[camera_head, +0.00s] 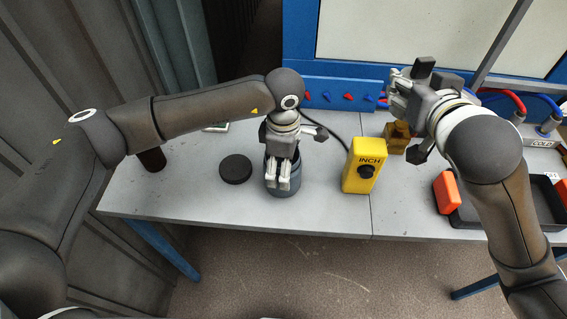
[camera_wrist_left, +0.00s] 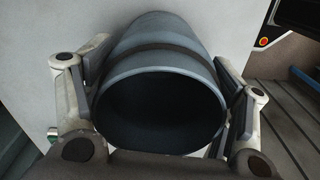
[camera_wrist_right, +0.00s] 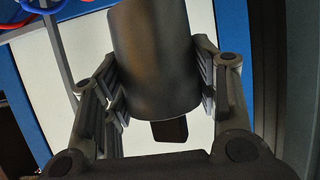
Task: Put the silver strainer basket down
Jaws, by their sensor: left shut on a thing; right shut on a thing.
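My right gripper (camera_head: 399,95) is raised above the back of the table at the right, in front of the blue frame. In the right wrist view it is shut on a smooth grey metal cylinder (camera_wrist_right: 155,60), which looks like the silver strainer basket; its far end is out of view. In the head view the cylinder is mostly hidden by the hand. My left gripper (camera_head: 281,182) is shut around a blue-grey canister (camera_head: 283,191) standing on the table. The canister's open mouth and dark interior show in the left wrist view (camera_wrist_left: 160,112).
A black round lid (camera_head: 236,169) lies left of the canister. A yellow INCH box (camera_head: 364,172) and an amber bottle (camera_head: 397,138) stand to its right. An orange object (camera_head: 447,192) sits by a black tray (camera_head: 475,219). The table's front left is clear.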

